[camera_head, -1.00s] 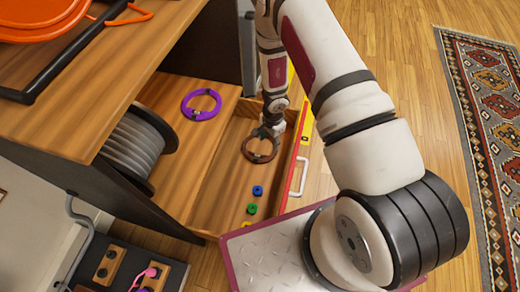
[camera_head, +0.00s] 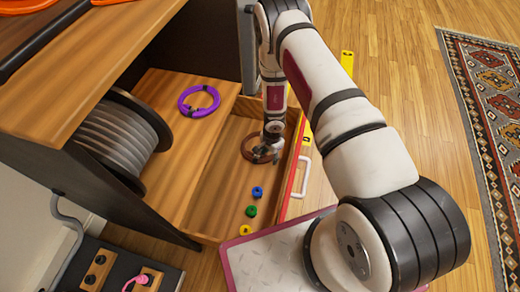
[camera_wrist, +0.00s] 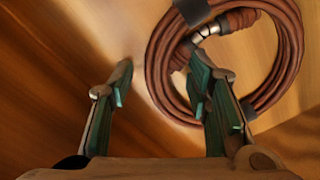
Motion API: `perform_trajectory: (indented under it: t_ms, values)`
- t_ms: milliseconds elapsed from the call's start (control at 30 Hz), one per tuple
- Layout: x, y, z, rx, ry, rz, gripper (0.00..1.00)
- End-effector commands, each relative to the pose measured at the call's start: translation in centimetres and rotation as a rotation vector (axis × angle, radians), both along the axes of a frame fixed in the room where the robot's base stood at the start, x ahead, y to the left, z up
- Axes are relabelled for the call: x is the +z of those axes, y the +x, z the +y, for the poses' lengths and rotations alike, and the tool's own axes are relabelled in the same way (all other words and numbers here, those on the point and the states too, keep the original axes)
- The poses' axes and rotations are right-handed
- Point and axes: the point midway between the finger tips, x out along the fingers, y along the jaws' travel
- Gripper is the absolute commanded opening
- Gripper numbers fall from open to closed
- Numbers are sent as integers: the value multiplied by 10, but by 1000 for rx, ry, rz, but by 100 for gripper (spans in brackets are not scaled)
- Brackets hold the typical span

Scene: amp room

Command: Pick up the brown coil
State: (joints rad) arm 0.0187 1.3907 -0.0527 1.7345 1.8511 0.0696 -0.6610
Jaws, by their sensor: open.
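The brown coil (camera_wrist: 283,70) is a looped cable with a metal connector, lying in the open wooden drawer. In the head view the brown coil (camera_head: 247,150) is at the drawer's far end, partly hidden by my gripper (camera_head: 268,154). In the wrist view my gripper (camera_wrist: 160,85) is open, with nothing held. Its left finger is outside the coil, to the left of it. Its right finger overlaps the coil's inner opening, so the coil's left side lies between the fingers. I cannot tell whether either finger touches the coil.
The drawer (camera_head: 222,190) also holds small blue (camera_head: 257,192), green (camera_head: 251,211) and yellow (camera_head: 245,230) rings. A purple coil (camera_head: 184,104) lies on the shelf left of the drawer, near a grey cable spool (camera_head: 110,138). A white handle (camera_head: 303,178) is on the drawer's front.

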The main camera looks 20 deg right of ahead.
Motion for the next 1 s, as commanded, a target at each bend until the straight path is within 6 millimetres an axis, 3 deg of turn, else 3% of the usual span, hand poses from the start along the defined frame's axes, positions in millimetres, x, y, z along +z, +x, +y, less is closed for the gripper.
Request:
perform_trajectory:
  t_ms: [300, 500, 833, 1000]
  values:
    - [-4, 1, 0, 0, -1, -1, 42]
    - [-4, 1, 0, 0, -1, -1, 0]
    - [-1, 1, 0, 1, -1, -1, 0]
    - [22, 2, 0, 1, 0, -2, 0]
